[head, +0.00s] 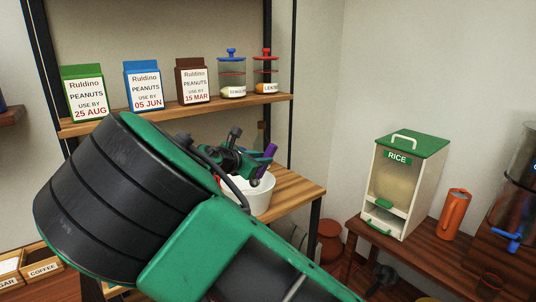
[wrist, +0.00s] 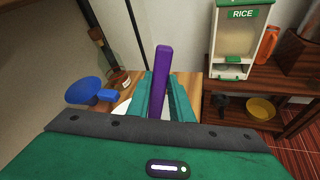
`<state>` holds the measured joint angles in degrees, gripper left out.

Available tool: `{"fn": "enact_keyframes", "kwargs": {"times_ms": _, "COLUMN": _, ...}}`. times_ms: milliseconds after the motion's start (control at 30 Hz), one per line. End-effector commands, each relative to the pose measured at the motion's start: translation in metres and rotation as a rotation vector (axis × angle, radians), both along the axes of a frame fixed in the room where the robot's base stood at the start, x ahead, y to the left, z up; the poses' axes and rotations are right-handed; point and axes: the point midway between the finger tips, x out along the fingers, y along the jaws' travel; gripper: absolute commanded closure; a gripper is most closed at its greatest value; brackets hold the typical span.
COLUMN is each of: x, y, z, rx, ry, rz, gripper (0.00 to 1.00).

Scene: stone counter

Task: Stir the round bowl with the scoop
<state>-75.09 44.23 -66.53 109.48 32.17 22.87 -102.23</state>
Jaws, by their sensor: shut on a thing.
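A white round bowl (head: 262,199) stands on the wooden shelf in the head view, partly hidden by my arm. A sliver of white, likely its rim, shows beside my left finger in the wrist view (wrist: 122,107). My gripper (wrist: 160,90) is shut on a long purple handle, which appears to be the scoop (wrist: 163,58). In the head view the purple piece (head: 269,152) sticks up at a tilt from my gripper (head: 255,168), above the bowl. The scoop's other end is hidden, so I cannot tell whether it touches the bowl.
A blue round-headed utensil (wrist: 86,90) lies left of the bowl, near a labelled jar (wrist: 122,80). A rice dispenser (head: 405,185) and an orange pitcher (head: 454,214) stand on the right-hand table. Peanut cartons (head: 143,86) and lidded jars (head: 232,75) fill the shelf above.

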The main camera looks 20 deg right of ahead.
Motion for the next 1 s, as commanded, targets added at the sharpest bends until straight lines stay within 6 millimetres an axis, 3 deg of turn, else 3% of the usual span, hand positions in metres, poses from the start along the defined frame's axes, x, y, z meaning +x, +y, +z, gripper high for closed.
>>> {"fn": "enact_keyframes", "kwargs": {"times_ms": 633, "x": 0.004, "y": 0.02, "z": -0.043, "rx": -0.002, "ry": 0.0, "rz": -0.001, "gripper": 1.0}}
{"fn": "enact_keyframes", "kwargs": {"times_ms": 1000, "x": 0.005, "y": 0.024, "z": -0.053, "rx": -0.002, "ry": -0.001, "rz": -0.002, "gripper": 1.0}}
